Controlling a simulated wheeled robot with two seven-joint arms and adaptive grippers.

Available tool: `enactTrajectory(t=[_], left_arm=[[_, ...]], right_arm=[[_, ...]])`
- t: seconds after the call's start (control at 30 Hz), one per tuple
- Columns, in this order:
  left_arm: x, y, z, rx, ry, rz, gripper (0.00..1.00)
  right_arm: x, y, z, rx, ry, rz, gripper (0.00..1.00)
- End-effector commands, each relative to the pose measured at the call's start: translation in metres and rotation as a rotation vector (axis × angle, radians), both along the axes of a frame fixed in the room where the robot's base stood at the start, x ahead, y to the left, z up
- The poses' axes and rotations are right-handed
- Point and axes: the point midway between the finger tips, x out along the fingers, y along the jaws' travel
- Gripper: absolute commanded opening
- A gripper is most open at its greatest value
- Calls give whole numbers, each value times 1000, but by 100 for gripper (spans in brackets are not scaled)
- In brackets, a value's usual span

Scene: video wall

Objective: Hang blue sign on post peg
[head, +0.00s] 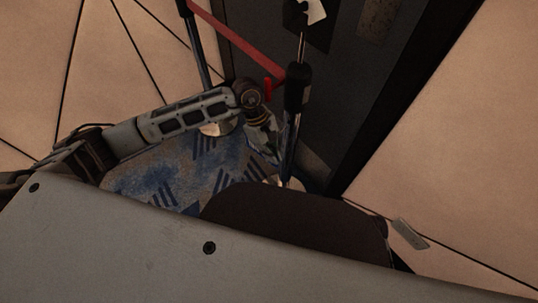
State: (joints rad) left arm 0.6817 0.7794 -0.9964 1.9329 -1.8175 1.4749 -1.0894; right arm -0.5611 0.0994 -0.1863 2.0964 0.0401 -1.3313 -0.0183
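A stanchion post (290,140) with a black head (297,90) stands right of centre, tilted in the picture. A thin rod (302,48) rises from its head to a dark panel with a white mark (312,12), cut by the top edge. I cannot make out a blue sign or a peg. My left arm reaches in from the left, and my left gripper (266,146) is low, close beside the post on its left side. Its fingers are small and dark, so I cannot tell whether they are open or touch the post. My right gripper is not in view.
A red belt (240,38) runs from a second post (197,45) on the left to the first post. A dark wall (345,90) stands close behind it. Blue patterned carpet (165,172) lies below, with tan surfaces on both sides.

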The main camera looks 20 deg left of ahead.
Motion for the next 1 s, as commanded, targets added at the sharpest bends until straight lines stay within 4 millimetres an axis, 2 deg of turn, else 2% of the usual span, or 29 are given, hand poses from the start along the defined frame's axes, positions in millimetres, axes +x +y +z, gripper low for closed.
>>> enactTrajectory(t=[0.4,1.0], left_arm=[[9,-7,0,0,0,-1,0],[9,-7,0,0,0,0,0]], right_arm=[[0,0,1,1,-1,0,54],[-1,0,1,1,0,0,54]])
